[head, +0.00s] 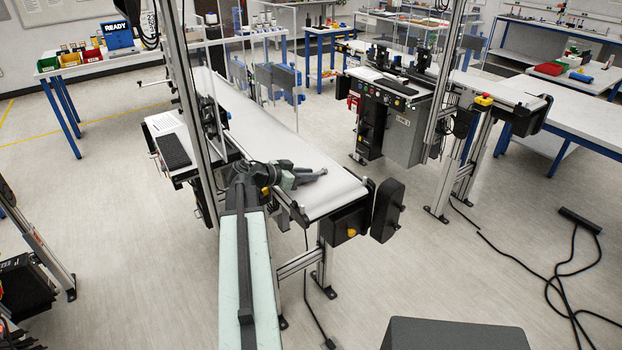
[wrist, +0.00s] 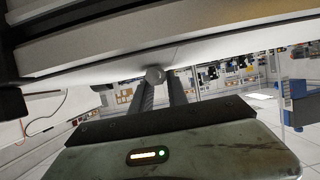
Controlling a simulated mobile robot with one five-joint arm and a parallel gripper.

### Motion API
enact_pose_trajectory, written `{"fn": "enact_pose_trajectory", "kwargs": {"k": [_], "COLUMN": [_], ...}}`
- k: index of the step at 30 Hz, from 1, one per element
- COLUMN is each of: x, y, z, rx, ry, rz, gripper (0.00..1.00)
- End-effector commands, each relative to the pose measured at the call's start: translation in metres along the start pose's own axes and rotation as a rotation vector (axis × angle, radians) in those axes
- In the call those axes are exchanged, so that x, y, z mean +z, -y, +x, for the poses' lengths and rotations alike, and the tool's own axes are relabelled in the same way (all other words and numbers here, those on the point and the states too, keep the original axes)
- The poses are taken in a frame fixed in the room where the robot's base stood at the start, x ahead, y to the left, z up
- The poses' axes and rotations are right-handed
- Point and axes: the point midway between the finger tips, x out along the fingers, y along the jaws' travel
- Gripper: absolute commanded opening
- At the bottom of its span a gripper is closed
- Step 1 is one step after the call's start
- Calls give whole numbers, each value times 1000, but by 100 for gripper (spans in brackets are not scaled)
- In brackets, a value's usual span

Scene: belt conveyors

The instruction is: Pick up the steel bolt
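In the wrist view a round grey metal end, which looks like the steel bolt (wrist: 155,75), sits at the tips of my gripper's two dark fingers. It overlaps the left fingertip and lies close to the right one. My gripper (wrist: 161,82) has a narrow gap between its fingers; whether they press on the bolt I cannot tell. In the head view my gripper (head: 322,173) is low over the near end of the white conveyor belt (head: 270,145), pointing right. The bolt cannot be made out there.
A black end box (head: 387,209) is at the belt's near right corner. A second conveyor (head: 497,86) is at the right. Cables (head: 570,290) lie on the floor.

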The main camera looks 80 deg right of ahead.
Motion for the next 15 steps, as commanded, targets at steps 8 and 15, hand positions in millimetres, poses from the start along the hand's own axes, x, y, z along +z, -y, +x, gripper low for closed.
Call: {"fn": "enact_pose_trajectory", "kwargs": {"k": [8, 15], "x": [0, -16], "y": [0, 0], "z": [-1, -7], "rx": [0, -1], "ry": [0, 0], "rz": [0, 0], "gripper": [0, 0]}}
